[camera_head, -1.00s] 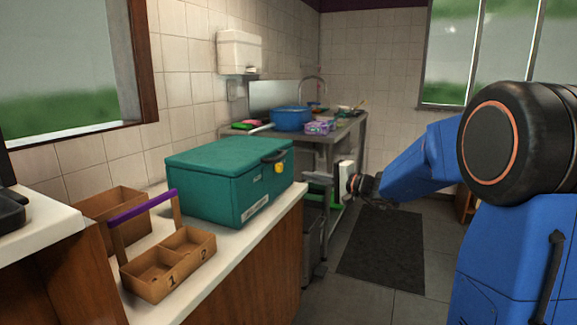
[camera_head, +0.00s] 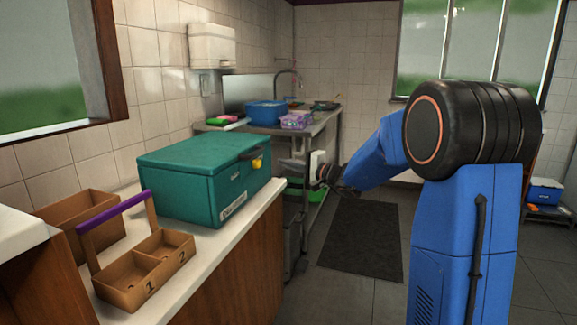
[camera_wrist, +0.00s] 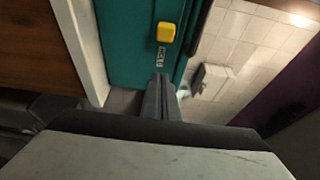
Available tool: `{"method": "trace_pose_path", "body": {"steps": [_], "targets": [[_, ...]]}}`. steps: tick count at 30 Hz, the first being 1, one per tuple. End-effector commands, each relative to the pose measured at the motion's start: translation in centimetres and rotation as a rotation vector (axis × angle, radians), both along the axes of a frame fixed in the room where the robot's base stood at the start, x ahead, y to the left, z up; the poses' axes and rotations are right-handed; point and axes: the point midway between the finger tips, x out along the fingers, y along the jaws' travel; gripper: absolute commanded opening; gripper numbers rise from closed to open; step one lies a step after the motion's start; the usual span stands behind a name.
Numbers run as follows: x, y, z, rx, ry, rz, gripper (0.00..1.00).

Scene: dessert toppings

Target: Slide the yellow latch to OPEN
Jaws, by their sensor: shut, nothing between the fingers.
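The yellow latch (camera_head: 257,163) is on the front of a teal box (camera_head: 178,190), below its black handle. The box stands on the white counter with its lid down. In the wrist view the yellow latch (camera_wrist: 167,33) shows near the top centre, with small white lettering beside it that I cannot read surely. My gripper (camera_head: 285,163) is to the right of the box in the head view. In the wrist view my gripper (camera_wrist: 163,82) is shut and empty, its fingertips pointing toward the box front near the lettering, apart from the latch.
A cardboard caddy (camera_head: 145,275) with a purple handle and compartments marked 1 and 2 stands on the counter at left, before a brown box (camera_head: 75,222). A metal table (camera_head: 320,122) with a blue pot (camera_head: 266,113) is behind. A dark mat (camera_head: 360,235) lies on the floor.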

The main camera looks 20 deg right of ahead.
Motion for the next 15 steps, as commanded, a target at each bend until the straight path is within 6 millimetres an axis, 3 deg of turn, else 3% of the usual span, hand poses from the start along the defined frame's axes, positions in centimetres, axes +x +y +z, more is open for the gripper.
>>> {"method": "trace_pose_path", "body": {"steps": [12, 15], "targets": [[5.2, 3.7, -0.1, 0.000, 0.001, 0.001, 0.00], [4.5, 4.4, 0.1, 0.001, 0.000, 0.002, 0.00]]}}
